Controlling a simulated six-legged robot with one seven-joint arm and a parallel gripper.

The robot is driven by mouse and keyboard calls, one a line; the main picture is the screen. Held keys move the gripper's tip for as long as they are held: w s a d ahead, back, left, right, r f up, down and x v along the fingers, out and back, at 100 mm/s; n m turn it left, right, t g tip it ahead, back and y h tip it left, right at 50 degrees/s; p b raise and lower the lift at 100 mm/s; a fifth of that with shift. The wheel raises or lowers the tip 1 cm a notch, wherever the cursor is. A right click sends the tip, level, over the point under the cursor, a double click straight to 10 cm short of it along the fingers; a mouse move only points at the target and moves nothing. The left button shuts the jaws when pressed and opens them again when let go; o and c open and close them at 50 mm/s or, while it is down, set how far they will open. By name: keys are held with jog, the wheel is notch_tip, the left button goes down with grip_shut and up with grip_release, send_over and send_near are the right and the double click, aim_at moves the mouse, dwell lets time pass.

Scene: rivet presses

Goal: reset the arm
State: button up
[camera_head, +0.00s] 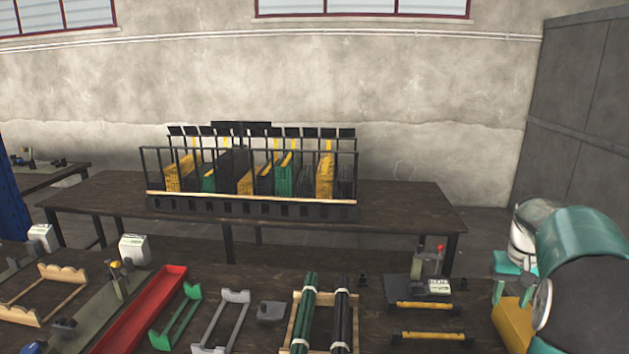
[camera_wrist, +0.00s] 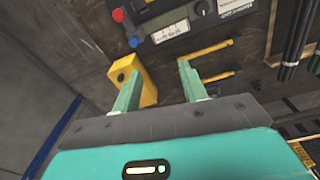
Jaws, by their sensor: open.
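My gripper (camera_wrist: 158,69) shows in the wrist view with its two green fingers spread apart and nothing held between them. A yellow block (camera_wrist: 148,88) with a dark round hole lies behind the left finger; I cannot tell whether they touch. My teal and grey arm fills the lower right of the head view, over the right end of the near bench (camera_head: 260,285).
Near bench: a press device (camera_head: 438,288), yellow-handled bars (camera_head: 432,336), dark tubes (camera_head: 304,310) in a wooden holder, a red tray (camera_head: 140,310) and a green holder (camera_head: 178,318). A rack of coloured bins (camera_head: 250,197) stands on the far table (camera_head: 410,205). A grey cabinet (camera_head: 575,110) is at right.

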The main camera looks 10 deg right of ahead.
jog(key=s+a+r+n+t, duration=0.1)
jog(key=a+r, duration=0.2)
jog(key=a, duration=0.8)
jog(key=s+a+r+n+t, duration=0.15)
jog(key=a+r, duration=0.25)
jog(key=a, duration=0.7)
jog(key=s+a+f+n+t, duration=0.2)
jog(key=s+a+f+n, duration=0.1)
jog(key=s+a, duration=1)
jog(key=a, duration=0.4)
jog(key=shift+f+t+y, duration=0.15)
jog(key=shift+t+y, duration=0.15)
jog(key=shift+t, duration=0.05)
jog(key=shift+c, duration=0.7)
jog(key=shift+d, duration=0.15)
